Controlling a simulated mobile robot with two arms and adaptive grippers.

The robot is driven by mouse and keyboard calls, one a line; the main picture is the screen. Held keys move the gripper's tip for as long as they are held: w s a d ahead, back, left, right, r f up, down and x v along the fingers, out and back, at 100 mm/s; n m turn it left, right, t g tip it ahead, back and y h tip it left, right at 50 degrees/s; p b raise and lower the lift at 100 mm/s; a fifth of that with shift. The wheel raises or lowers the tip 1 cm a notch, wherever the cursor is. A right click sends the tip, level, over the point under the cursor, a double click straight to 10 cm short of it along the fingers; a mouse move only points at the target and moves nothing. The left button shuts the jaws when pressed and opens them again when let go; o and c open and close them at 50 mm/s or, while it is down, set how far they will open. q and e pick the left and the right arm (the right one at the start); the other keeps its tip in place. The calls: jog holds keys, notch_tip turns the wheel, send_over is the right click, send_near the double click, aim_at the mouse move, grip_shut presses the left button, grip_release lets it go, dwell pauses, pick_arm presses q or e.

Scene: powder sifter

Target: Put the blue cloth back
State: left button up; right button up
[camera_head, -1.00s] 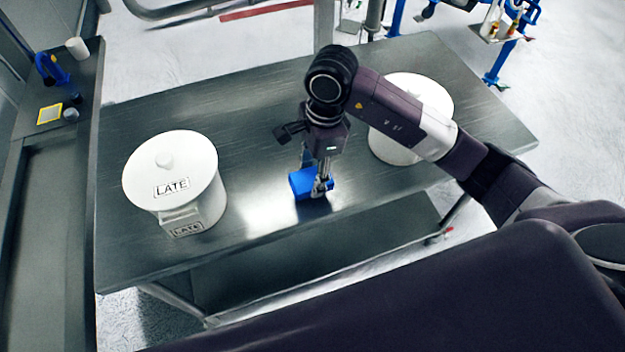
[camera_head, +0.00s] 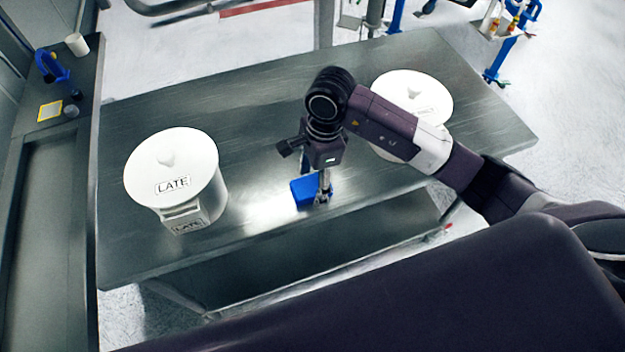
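The blue cloth (camera_head: 301,192) is a small folded block at the middle of the metal table (camera_head: 262,130), near its front edge. My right gripper (camera_head: 323,198) points down at the cloth's right side, and its narrow fingers look closed on it. The fingers hide part of the cloth. I cannot tell whether the cloth rests on the table or is just above it. My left gripper is not in view.
A white lidded pot (camera_head: 172,168) marked "LATE" stands left on the table. Another white lidded pot (camera_head: 408,92) stands at the right, partly behind my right arm. A side counter (camera_head: 52,190) with small items is at far left. The table between the pots is otherwise clear.

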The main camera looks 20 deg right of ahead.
jog(key=shift+r, duration=0.35)
notch_tip(320, 180, up, 12)
jog(key=d+b, duration=0.1)
jog(key=b, duration=0.2)
jog(key=shift+d+f, duration=0.2)
jog(key=shift+d, duration=0.05)
jog(key=shift+s+f, duration=0.1)
